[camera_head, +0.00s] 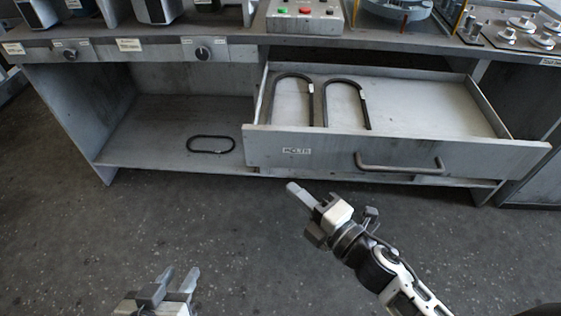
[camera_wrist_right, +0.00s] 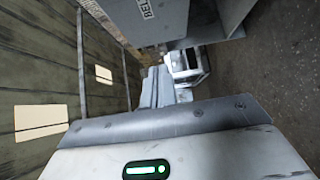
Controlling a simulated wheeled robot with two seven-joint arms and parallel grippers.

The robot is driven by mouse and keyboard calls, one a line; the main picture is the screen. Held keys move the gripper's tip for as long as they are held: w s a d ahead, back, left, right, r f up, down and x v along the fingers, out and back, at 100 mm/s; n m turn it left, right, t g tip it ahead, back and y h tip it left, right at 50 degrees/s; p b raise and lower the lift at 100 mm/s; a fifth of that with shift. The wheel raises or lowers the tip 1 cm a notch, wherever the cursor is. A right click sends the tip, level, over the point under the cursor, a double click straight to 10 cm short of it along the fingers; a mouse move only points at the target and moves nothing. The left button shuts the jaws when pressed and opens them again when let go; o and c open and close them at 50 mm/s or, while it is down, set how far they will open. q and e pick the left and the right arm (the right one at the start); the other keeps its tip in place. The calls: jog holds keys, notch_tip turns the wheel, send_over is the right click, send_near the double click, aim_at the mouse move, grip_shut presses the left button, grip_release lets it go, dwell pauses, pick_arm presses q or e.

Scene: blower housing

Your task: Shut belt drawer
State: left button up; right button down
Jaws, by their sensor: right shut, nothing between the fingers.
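The belt drawer (camera_head: 400,152) is pulled out of the right part of the workbench, with its label at left and a bar handle (camera_head: 400,168) on its front. Two dark belts (camera_head: 325,105) lie inside. My right gripper (camera_head: 291,187) is shut and empty, in front of and below the left part of the drawer front, clear of the handle. In the right wrist view, its fingers (camera_wrist_right: 156,88) show near a grey panel with a partly cut-off label (camera_wrist_right: 146,8). My left gripper (camera_head: 178,279) is open and empty over the floor, at the bottom.
Another dark belt (camera_head: 210,144) lies on the low shelf left of the drawer. The bench top (camera_head: 230,40) carries a button box (camera_head: 305,14) and other parts. The floor (camera_head: 90,230) in front is clear apart from my arms.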

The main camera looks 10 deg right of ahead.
aim_at(270, 151)
jog(key=w, duration=0.2)
jog(key=w+a, duration=0.1)
jog(key=w, duration=0.2)
jog(key=w+a, duration=0.1)
jog(key=w, duration=0.2)
jog(key=shift+w+p, duration=0.2)
jog(key=shift+p, duration=0.15)
jog(key=shift+w+d, duration=0.15)
jog(key=shift+w, duration=0.2)
jog(key=shift+w+d, duration=0.1)
